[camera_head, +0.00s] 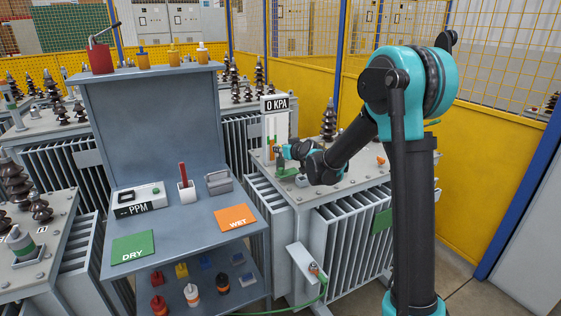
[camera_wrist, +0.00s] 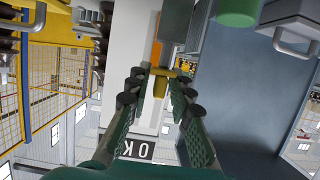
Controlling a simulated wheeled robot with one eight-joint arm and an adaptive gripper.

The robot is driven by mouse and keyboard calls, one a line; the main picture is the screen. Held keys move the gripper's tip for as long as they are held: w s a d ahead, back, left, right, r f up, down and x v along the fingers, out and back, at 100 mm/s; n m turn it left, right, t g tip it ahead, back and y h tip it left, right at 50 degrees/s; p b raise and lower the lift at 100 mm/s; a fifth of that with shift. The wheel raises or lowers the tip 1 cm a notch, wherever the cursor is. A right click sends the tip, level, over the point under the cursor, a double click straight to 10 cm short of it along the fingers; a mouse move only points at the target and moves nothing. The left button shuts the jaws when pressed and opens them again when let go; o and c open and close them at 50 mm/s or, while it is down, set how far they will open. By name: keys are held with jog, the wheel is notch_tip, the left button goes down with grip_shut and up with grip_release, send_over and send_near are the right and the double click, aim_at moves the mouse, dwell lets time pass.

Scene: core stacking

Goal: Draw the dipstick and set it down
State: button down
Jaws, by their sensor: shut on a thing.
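My gripper (camera_head: 282,153) is over the lid of the grey transformer (camera_head: 340,185) to the right of the bench, in front of the gauge. In the wrist view my gripper (camera_wrist: 160,87) has its fingers on both sides of a small yellow-brown piece (camera_wrist: 160,82) and is shut on it. This piece looks like a handle. I cannot tell for certain that it is the dipstick's. A grey block (camera_wrist: 178,30) shows just beyond it. No drawn-out rod can be made out.
A gauge board (camera_head: 276,104) reading 0 KPA stands behind my gripper. The bench (camera_head: 185,240) holds a PPM meter (camera_head: 140,197), a white cup with a red stick (camera_head: 185,185), a green DRY mat (camera_head: 133,246) and an orange WET mat (camera_head: 236,217). Both mats are bare.

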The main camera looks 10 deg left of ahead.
jog(key=shift+r, duration=4)
